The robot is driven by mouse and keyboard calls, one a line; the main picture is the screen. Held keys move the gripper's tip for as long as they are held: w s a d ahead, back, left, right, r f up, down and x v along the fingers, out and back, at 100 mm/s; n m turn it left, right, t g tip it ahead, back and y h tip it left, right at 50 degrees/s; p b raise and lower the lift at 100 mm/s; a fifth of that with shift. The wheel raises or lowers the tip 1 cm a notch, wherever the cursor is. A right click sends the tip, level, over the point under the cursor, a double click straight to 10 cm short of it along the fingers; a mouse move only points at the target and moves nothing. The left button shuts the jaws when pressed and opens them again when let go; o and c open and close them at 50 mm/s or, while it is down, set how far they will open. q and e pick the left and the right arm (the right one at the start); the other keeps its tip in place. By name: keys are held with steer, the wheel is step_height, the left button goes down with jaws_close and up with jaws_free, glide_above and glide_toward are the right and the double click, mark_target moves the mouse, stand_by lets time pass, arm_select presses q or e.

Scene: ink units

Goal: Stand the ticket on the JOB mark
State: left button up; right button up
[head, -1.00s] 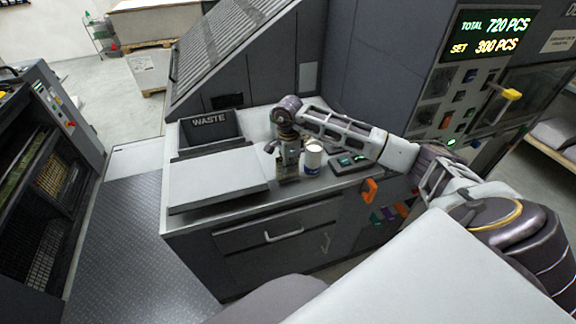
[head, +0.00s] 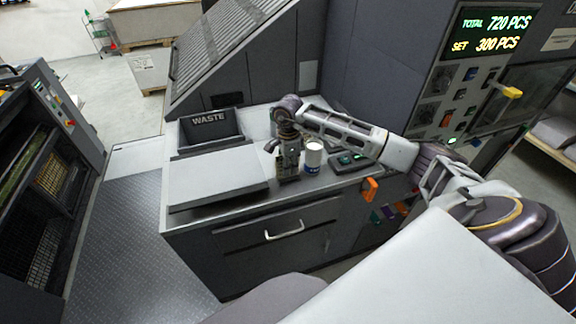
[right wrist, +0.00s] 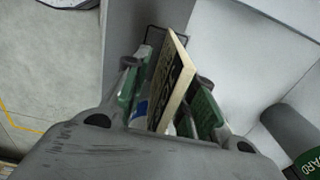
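In the right wrist view the ticket (right wrist: 174,80) is a thin upright card with a pale edge and dark lettering on its shaded face. It stands between the fingers of my right gripper (right wrist: 168,98). The green finger pads are spread, with a gap on the left of the card and a narrower one on the right. A dark outline (right wrist: 152,34) on the pale counter shows at the card's far end, partly hidden. In the head view my right gripper (head: 288,172) points down, low over the counter; the ticket is hard to make out there. My left gripper is not in view.
A white and blue tin (head: 313,158) stands close right of the gripper, with a dark pad with green lights (head: 350,162) beyond it. The WASTE bin (head: 210,132) and a flat grey plate (head: 217,182) are to the left. The counter front edge is close.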

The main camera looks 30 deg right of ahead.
steer(key=shift+r, duration=0.2)
steer(key=shift+r+b, duration=0.75)
steer(key=shift+r, duration=5.2)
